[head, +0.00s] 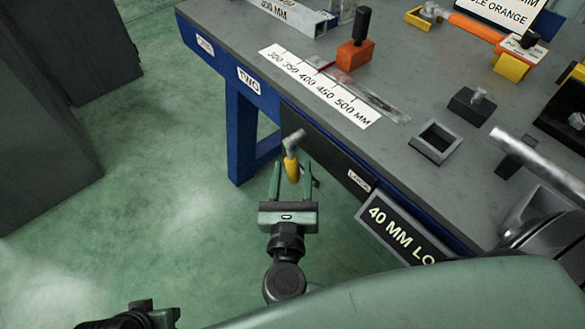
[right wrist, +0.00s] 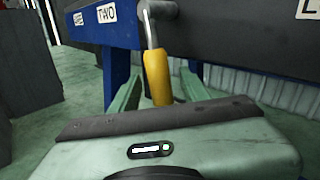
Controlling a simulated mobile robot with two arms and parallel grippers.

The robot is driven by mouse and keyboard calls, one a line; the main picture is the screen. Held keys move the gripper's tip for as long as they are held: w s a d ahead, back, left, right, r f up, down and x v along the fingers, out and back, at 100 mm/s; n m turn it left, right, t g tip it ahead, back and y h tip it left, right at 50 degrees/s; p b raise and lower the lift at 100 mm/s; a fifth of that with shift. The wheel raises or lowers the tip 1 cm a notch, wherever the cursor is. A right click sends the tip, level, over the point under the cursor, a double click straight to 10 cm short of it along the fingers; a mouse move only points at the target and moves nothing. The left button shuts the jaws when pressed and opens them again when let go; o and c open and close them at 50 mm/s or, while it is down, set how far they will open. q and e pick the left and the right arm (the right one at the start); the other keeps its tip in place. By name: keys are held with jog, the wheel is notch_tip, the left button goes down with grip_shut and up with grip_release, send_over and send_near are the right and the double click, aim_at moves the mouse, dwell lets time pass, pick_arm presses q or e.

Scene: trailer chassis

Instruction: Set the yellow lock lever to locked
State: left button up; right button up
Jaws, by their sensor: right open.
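The yellow lock lever (head: 291,168) hangs from a grey metal pivot (head: 294,140) at the front of the bench's dark panel. Its yellow grip points down; it also shows in the right wrist view (right wrist: 157,77). My right gripper (head: 291,172) is open, with one green finger on each side of the grip. In the right wrist view the fingers (right wrist: 158,90) stand apart from the grip, with gaps on both sides. A white label (head: 359,180), too small to read surely, is right of the lever. My left gripper (head: 165,317) shows only partly at the bottom left.
The grey bench top (head: 400,75) holds a ruler strip (head: 320,85), an orange block with a black knob (head: 355,55) and a square socket (head: 436,143). A "40 MM" sign (head: 400,230) hangs at the front edge.

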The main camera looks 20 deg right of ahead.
jog(key=shift+w+d, duration=0.15)
jog(key=shift+w, duration=0.15)
grip_shut()
dwell(1.3)
